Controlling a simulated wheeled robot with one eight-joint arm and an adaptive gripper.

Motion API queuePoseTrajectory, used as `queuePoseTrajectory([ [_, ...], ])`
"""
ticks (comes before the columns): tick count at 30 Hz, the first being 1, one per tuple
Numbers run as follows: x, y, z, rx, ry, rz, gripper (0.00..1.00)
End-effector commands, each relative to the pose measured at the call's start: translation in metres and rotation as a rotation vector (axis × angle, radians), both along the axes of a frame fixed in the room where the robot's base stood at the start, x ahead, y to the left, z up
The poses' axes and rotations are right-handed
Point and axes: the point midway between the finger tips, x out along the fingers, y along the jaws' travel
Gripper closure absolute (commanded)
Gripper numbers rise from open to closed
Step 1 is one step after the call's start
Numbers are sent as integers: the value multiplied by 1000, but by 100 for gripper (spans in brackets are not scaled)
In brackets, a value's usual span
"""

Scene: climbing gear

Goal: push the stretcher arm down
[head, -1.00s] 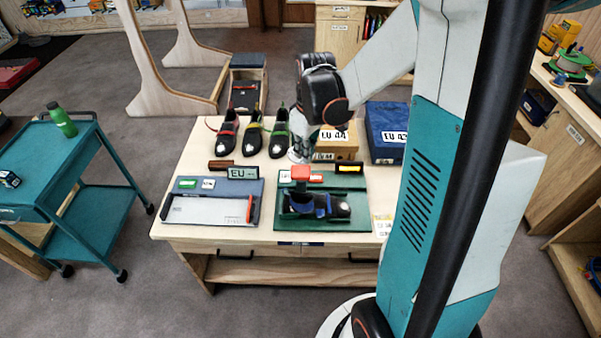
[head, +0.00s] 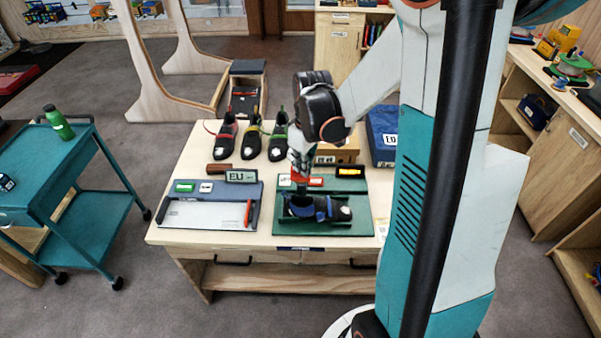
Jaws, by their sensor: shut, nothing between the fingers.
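The shoe stretcher stands on a green board (head: 261,220) on the table, with a dark shoe with a blue band (head: 325,208) lying on it. Its lever with a red top (head: 299,178) is at the left end of the shoe, below my gripper. My gripper (head: 301,170) is shut and empty, pointing down at the red top and partly covering it. The fingertips look to be at or on it; I cannot tell whether they touch.
Several shoes (head: 252,140) stand behind. A wooden box (head: 340,152) and a blue box (head: 382,132) stand behind the board. A teal cart (head: 97,213) is left of the table.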

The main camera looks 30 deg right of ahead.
Motion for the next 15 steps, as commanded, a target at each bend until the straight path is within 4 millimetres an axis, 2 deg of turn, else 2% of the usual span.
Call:
queuePoseTrajectory([
  [3,0,0,-17,0,0,0,100],
  [15,0,0,-61,0,0,0,100],
])
